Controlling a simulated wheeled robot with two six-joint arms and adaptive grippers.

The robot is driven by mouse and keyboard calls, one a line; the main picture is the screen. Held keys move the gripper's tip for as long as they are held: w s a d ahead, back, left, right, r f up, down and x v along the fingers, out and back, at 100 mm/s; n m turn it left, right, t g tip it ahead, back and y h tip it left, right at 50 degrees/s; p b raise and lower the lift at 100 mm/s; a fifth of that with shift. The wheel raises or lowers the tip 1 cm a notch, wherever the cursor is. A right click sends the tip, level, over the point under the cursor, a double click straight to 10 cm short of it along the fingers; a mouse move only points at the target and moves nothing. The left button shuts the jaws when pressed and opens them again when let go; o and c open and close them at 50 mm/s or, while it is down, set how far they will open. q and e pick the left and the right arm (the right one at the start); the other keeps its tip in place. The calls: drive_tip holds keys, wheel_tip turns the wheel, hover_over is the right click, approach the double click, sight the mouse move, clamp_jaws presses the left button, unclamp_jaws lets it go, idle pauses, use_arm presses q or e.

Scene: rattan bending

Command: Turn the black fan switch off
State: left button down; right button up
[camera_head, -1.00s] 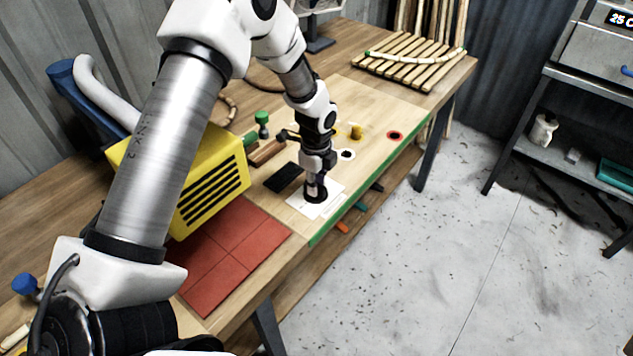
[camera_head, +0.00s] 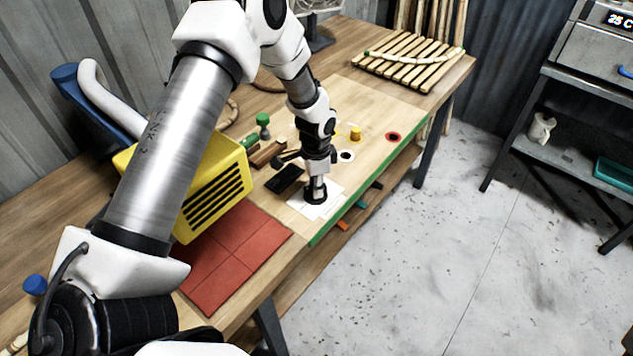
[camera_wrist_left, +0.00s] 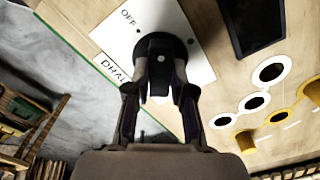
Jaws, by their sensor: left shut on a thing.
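The black fan switch (camera_wrist_left: 163,44) is a round knob on a white plate (camera_head: 329,204) on the wooden bench board. The plate carries the word "OFF" in the left wrist view (camera_wrist_left: 118,22), and part of another word shows near its edge. My left gripper (camera_head: 316,190) points down over the plate. Its two fingers (camera_wrist_left: 160,88) are shut on the knob from both sides in the left wrist view. The fingers hide part of the knob, so I cannot tell its exact setting. My right gripper is not in view.
A black panel (camera_head: 285,179) lies beside the plate, with a yellow peg (camera_head: 356,133) and ringed holes beyond. A yellow slotted box (camera_head: 215,190) and red tiles (camera_head: 235,258) are to the left. A slatted wooden rack (camera_head: 408,62) stands at the far end.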

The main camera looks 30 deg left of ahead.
use_arm(q)
drive_tip(key=n, duration=0.2)
drive_tip(key=n+p, duration=0.1)
drive_tip(key=shift+s+f+n, duration=0.15)
drive_tip(key=shift+s+n, duration=0.1)
drive_tip(key=shift+n, duration=0.05)
drive_tip(key=shift+n+p, duration=0.5)
drive_tip(key=shift+n, duration=1.3)
drive_tip(key=shift+f, duration=0.1)
drive_tip(key=c, duration=1)
unclamp_jaws()
drive_tip(key=shift+w, duration=0.1)
